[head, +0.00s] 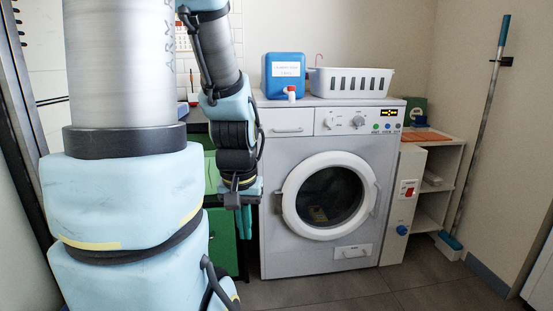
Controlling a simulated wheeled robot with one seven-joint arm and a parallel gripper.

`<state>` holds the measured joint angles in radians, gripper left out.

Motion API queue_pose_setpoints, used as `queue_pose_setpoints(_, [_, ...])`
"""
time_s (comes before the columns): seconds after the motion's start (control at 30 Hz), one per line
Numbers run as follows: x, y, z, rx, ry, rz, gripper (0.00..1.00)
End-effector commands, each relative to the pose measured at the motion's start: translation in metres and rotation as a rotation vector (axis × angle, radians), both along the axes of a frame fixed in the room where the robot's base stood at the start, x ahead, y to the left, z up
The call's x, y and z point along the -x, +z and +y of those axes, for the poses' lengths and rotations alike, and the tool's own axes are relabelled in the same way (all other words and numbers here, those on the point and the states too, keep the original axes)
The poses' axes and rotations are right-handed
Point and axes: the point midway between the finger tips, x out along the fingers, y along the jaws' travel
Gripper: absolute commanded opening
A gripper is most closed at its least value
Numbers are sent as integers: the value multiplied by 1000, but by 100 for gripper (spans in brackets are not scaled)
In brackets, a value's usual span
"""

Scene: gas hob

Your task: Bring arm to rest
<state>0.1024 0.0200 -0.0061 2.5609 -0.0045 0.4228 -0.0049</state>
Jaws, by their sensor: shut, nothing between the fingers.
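My arm comes down in front of the left part of the head view, with large pale blue and grey links close to the camera. My gripper (243,222) hangs at the lower end of the far link, pointing down just left of the washing machine (276,185). No gas hob is in view.
A blue canister (284,72) and a white slotted basket (350,81) stand on the washing machine. A green cabinet (222,243) is behind my arm. A shelf unit (433,190) and a leaning pole (487,125) are at the right. Floor (400,288) in front is clear.

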Motion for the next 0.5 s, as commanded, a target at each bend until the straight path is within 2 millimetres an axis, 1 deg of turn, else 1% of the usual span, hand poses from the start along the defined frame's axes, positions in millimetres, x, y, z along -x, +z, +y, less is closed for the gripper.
queue_pose_setpoints(0.03, [0,26,0,0,0,0,0])
queue_pose_setpoints(0.5, [0,139,0,0,0,-1,0])
